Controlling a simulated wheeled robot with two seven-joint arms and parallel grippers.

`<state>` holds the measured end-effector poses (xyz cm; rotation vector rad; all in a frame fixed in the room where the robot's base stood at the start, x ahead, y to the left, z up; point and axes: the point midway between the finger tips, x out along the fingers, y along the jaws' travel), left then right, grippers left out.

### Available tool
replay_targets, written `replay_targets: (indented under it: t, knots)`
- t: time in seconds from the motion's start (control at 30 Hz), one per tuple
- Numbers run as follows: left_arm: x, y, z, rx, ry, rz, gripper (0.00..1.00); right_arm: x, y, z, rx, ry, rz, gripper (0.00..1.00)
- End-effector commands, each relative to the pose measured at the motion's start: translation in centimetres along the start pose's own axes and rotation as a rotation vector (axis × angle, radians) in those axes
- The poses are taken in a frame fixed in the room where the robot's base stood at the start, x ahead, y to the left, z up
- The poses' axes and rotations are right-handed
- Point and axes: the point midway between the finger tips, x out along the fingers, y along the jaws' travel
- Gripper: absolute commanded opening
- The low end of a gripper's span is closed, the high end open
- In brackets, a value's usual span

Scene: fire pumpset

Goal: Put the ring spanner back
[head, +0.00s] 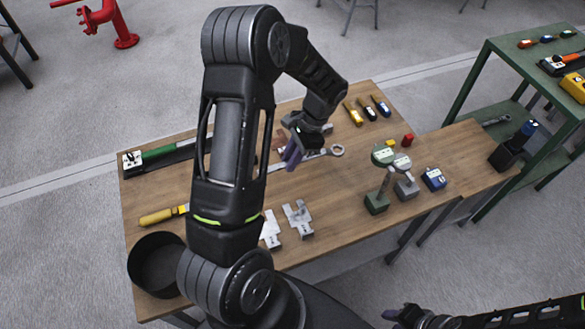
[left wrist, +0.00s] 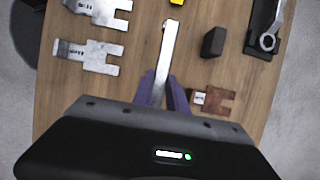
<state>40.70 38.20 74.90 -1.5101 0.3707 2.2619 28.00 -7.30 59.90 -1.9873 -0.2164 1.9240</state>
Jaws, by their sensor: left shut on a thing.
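The ring spanner (head: 337,150) is a long grey metal bar with a ring at its right end in the head view. My left gripper (head: 293,152) is shut on its shaft, over the back middle of the workbench. In the left wrist view, the shaft (left wrist: 169,50) runs out from between the purple fingers (left wrist: 165,92). The ring end is hidden there behind the gripper body. I cannot tell whether the spanner touches the bench. My right gripper (head: 407,317) is partly in view at the bottom edge, away from the bench; its jaws are unclear.
A green-handled tool (head: 170,150) lies in a black tray, whose other end shows a ring head (left wrist: 268,42). A dark block (left wrist: 213,42) and a copper plate (left wrist: 216,100) lie near the spanner. Forked metal plates (head: 298,218) and a black bin (head: 157,264) are nearer. Gauges (head: 383,154) stand right.

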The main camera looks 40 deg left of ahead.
Motion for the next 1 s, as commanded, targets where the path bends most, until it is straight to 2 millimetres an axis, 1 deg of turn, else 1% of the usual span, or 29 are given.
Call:
replay_targets:
  t: [0.1, 0.43, 0.7, 1.0]
  knots:
    - [0.9, 0.0, -0.4, 0.000, 0.000, 0.000, 0.00, -0.1, 0.0, 0.0, 0.000, 0.000, 0.000, 0.32]
    - [1.2, -0.1, -0.6, -0.001, 0.001, -0.001, 0.00, -0.1, 0.0, 0.0, 0.000, 0.000, 0.000, 0.32]
    - [4.2, 0.0, -1.8, 0.000, 0.000, -0.001, 0.00, -0.4, -0.1, 0.0, 0.000, 0.000, 0.000, 0.32]
    - [4.5, -0.1, -1.9, -0.001, 0.002, -0.001, 0.00, -0.3, -0.1, 0.0, 0.000, 0.000, 0.000, 0.32]
